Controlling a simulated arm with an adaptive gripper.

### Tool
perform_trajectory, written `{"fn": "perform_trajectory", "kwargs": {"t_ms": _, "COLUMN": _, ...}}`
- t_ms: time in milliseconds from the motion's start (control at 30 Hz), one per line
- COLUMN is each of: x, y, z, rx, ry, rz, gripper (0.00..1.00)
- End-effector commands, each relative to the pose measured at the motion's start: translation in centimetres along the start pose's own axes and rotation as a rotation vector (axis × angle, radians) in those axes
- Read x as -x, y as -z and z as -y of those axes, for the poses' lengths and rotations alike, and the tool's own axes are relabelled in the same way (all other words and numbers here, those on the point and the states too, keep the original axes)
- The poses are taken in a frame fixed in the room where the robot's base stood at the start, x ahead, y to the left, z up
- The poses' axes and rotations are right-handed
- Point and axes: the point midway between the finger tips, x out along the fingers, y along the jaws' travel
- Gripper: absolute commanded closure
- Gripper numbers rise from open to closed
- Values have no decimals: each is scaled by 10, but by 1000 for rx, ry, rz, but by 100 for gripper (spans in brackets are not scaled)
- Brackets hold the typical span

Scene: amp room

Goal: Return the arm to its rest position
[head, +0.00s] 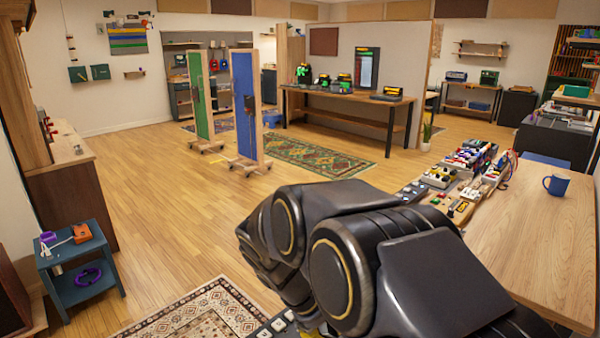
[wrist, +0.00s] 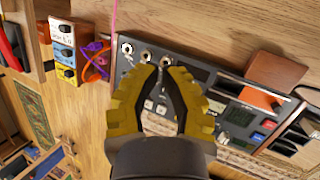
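My arm (head: 345,250), black with thin yellow rings, is folded across the lower middle and right of the head view. My gripper is hidden behind the arm links there. In the wrist view my gripper (wrist: 162,68) has yellow fingers with black inner pads. The fingertips come together and I see nothing held between them. Behind the fingers is a dark panel with knobs and jacks (wrist: 228,75), lying on a wood surface (wrist: 215,22). I cannot tell how far the fingertips are from it.
A wooden table (head: 530,240) with pedals and a blue mug (head: 557,184) is on the right, close to my arm. A small blue side table (head: 75,265) stands at lower left. Blue (head: 245,105) and green (head: 200,95) panels stand mid-room. Open floor (head: 165,215) lies left of my arm.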

Motion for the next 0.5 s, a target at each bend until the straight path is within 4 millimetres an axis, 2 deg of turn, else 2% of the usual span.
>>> {"fn": "perform_trajectory", "kwargs": {"t_ms": 33, "x": 6, "y": -27, "z": 2, "rx": -71, "ry": 42, "rz": 5, "gripper": 100}}
{"fn": "perform_trajectory", "kwargs": {"t_ms": 200, "x": 21, "y": -104, "z": 29, "rx": -306, "ry": 189, "rz": 27, "gripper": 100}}
{"fn": "perform_trajectory", "kwargs": {"t_ms": 400, "x": 35, "y": -174, "z": 82, "rx": -579, "ry": 362, "rz": 50, "gripper": 100}}
{"fn": "perform_trajectory", "kwargs": {"t_ms": 500, "x": 40, "y": -194, "z": 107, "rx": -691, "ry": 432, "rz": 55, "gripper": 100}}
